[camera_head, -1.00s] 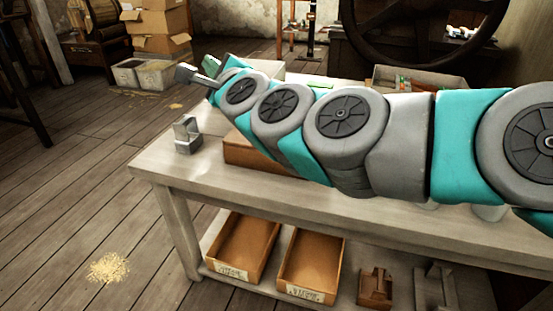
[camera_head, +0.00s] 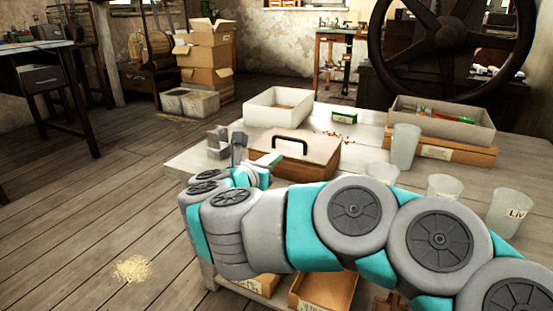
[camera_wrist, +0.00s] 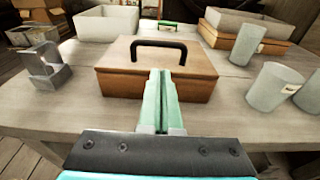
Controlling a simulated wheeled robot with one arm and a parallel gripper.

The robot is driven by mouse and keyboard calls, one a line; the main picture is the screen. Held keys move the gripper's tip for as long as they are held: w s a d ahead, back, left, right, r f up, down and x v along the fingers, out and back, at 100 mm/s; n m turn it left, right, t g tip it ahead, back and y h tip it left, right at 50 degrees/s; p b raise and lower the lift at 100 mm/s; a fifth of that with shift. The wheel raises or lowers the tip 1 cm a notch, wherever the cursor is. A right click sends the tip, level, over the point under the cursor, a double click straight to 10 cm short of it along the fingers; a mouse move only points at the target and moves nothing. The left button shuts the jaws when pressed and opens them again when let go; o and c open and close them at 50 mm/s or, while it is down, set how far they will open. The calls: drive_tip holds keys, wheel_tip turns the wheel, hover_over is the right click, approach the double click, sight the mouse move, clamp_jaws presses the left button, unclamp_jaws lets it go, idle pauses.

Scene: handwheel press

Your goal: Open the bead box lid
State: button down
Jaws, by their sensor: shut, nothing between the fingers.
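The bead box is a brown wooden box (camera_head: 318,163) with its lid shut and a black handle (camera_head: 291,141) on top. It stands on the grey workbench and also shows in the wrist view (camera_wrist: 115,83), where its black handle (camera_wrist: 158,45) arches above the lid. My gripper (camera_wrist: 160,75) is shut and empty. In the wrist view its fingertips point at the box's front, below the handle. In the head view my gripper (camera_head: 241,145) is at the left end of the box. I cannot tell whether it touches the box.
A white open tray (camera_head: 262,112) stands behind the box, and a small green box (camera_head: 344,117) is behind right. A grey metal bracket (camera_head: 217,144) sits at the left. Grey cups (camera_head: 404,146) and a bin (camera_head: 450,118) stand at the right. A large handwheel (camera_head: 450,35) is behind the bench.

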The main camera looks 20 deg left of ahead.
sight(287, 154)
drive_tip(key=w, duration=0.5)
drive_tip(key=w+f, duration=0.1)
drive_tip(key=w, duration=0.2)
drive_tip(key=shift+d, duration=0.3)
drive_tip(key=shift+r, duration=0.1)
drive_tip(key=shift+a+r+p, duration=0.1)
drive_tip(key=shift+r+p, duration=0.1)
drive_tip(key=shift+p, duration=0.2)
drive_tip(key=shift+r+g+p, duration=0.25)
drive_tip(key=shift+g+p, duration=0.05)
